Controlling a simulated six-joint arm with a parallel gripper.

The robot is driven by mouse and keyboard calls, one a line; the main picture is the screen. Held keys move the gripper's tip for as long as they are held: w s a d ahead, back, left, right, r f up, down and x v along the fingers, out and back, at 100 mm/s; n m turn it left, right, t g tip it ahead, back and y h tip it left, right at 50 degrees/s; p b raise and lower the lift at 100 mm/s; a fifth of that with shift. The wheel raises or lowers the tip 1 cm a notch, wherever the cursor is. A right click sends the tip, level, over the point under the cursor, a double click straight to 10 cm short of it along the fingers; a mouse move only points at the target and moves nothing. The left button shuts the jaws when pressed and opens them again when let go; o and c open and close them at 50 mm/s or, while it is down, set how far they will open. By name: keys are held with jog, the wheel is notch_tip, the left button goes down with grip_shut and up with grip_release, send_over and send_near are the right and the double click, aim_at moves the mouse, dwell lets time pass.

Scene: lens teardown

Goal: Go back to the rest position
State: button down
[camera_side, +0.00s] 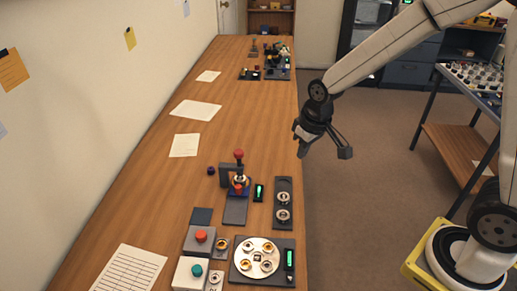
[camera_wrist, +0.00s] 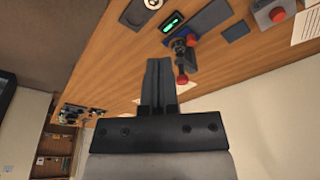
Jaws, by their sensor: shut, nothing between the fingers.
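My gripper (camera_side: 303,150) hangs in the air past the right edge of the long wooden bench (camera_side: 222,90), above the floor side. It holds nothing. In the wrist view my gripper (camera_wrist: 158,65) shows its two dark fingers lying together. No object touches it. The small press with red knobs (camera_side: 238,175) stands on the bench, in front of and below my gripper in the side view. It also shows in the wrist view (camera_wrist: 181,60), beyond the fingertips.
A round plate with several rings (camera_side: 248,270), a dark tray with two rings (camera_side: 283,190) and red (camera_side: 201,236) and teal (camera_side: 196,270) buttons lie at the near bench end. Papers (camera_side: 195,111) lie along the bench. A side table (camera_side: 472,85) stands right. Room around the gripper is free.

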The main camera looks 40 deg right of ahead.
jog(key=s+d+f, duration=0.1)
jog(key=s, duration=0.9)
jog(key=shift+s+f+m, duration=0.35)
jog(key=shift+m, duration=0.05)
jog(key=shift+w, duration=0.15)
jog(key=n+g, duration=0.3)
jog(key=n, duration=0.3)
send_near(237, 151)
jog(key=shift+w+a+h, duration=0.2)
jog(key=shift+a+h, duration=0.1)
jog(key=shift+h, duration=0.1)
jog(key=shift+f, duration=0.2)
dwell(0.5)
jog(key=shift+s+d+f, duration=0.1)
jog(key=shift+s+f, duration=0.05)
jog(key=shift+f, duration=1.5)
jog(key=shift+s+d+f, duration=0.1)
jog(key=shift+s+f, duration=0.05)
jog(key=shift+f, duration=1.5)
